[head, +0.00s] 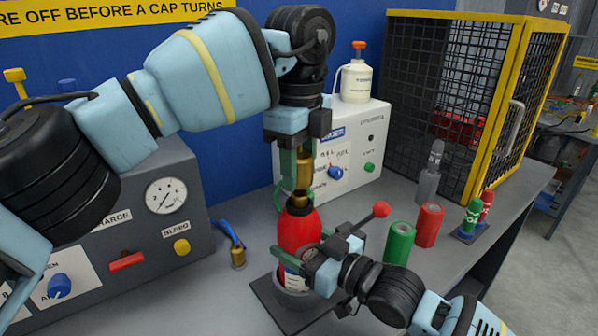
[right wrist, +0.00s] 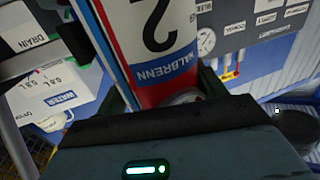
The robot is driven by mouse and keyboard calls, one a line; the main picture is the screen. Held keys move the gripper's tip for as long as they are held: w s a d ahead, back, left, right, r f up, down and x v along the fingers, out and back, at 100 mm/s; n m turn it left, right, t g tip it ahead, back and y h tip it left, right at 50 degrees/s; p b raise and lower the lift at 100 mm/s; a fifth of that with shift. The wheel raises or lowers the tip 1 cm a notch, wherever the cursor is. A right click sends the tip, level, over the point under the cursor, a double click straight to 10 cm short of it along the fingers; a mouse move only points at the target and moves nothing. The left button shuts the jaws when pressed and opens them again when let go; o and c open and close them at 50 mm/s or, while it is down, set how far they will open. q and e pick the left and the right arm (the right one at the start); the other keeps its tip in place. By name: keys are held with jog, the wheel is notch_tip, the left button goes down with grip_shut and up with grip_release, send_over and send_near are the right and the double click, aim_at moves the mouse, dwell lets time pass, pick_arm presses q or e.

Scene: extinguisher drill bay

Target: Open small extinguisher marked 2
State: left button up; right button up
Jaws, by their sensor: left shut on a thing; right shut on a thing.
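The small red extinguisher (head: 298,232) stands upright in a round holder on a dark base plate (head: 262,290). Its label (right wrist: 150,40) shows a 2 and "WALBRENN" upside down in the right wrist view. A brass valve or cap part (head: 303,178) is at its top, above a black collar. My left gripper (head: 303,165) points down from above and is shut on the brass part. My right gripper (head: 305,262) is shut on the extinguisher's lower body and partly hides it and the holder.
A lever with a red ball (head: 381,209) sticks up beside my right gripper. A gauge panel (head: 140,215) is left, a white water box (head: 365,150) behind, a mesh cage (head: 440,90) back right.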

pick_arm(q)
jog(key=shift+r, duration=1.35)
pick_arm(e)
jog(key=shift+f, duration=0.1)
jog(key=o, duration=1.9)
jog(key=shift+o, duration=0.2)
pick_arm(q)
notch_tip(320, 180, down, 2)
jog(key=shift+w+f+b, duration=0.1)
jog(key=shift+w+b, duration=0.05)
jog(key=shift+b, duration=0.25)
pick_arm(e)
jog(key=v, duration=1.2)
